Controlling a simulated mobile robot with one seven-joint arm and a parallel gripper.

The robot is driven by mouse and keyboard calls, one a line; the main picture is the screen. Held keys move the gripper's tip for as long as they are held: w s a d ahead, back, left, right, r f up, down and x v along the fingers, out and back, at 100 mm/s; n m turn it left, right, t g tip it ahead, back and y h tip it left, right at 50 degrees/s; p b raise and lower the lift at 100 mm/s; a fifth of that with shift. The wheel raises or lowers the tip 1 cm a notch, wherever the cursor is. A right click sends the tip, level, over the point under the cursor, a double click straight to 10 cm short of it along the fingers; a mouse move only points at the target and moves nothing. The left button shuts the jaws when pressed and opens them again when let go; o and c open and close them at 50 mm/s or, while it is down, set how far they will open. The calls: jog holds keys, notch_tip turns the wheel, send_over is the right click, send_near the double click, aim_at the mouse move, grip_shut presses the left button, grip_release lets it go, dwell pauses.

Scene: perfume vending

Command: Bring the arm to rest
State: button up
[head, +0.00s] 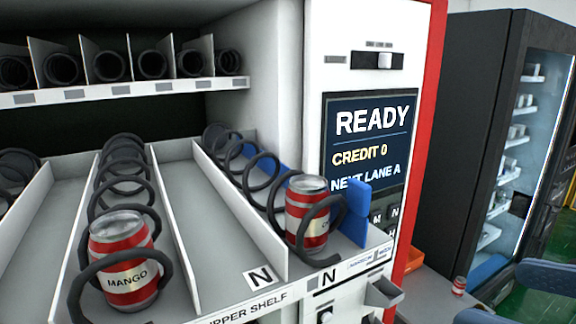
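No part I can clearly make out as my gripper shows in the head view. Dark blue-grey rounded pieces (548,277) at the lower right edge are cut off by the frame, and I cannot tell what they are. The vending machine's panel screen (367,150) reads READY, CREDIT 0 and NEXT LANE A. A red and white can marked MANGO (128,272) stands at the front of a left lane, inside a dark coil. A second red can (308,210) stands at the front of the right lane, partly behind its coil.
A blue piece (356,212) stands beside the right can. An upper rack (120,90) holds several empty coils. The middle lane (205,215) is bare. A small red can (459,286) stands lower right, near an orange bin (415,260). A black glass-fronted cabinet (465,150) stands behind.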

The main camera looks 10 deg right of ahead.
jog(key=w+a+m+t+b, duration=0.1)
jog(key=w+a+t+b, duration=0.2)
jog(key=w, duration=0.3)
jog(key=w+a+t+b, duration=0.3)
jog(key=w+t+b, duration=0.1)
jog(key=w, duration=0.3)
jog(key=s+a+m+t+h+b, duration=0.2)
jog(key=a+m+t+h+b, duration=0.1)
jog(key=a+t+b, duration=0.4)
jog(key=a+h, duration=0.1)
jog(key=a, duration=0.2)
jog(key=shift+s+a+t+h, duration=0.2)
jog(key=shift+t+h, duration=0.1)
jog(key=shift+t, duration=0.1)
jog(key=shift+r, duration=0.1)
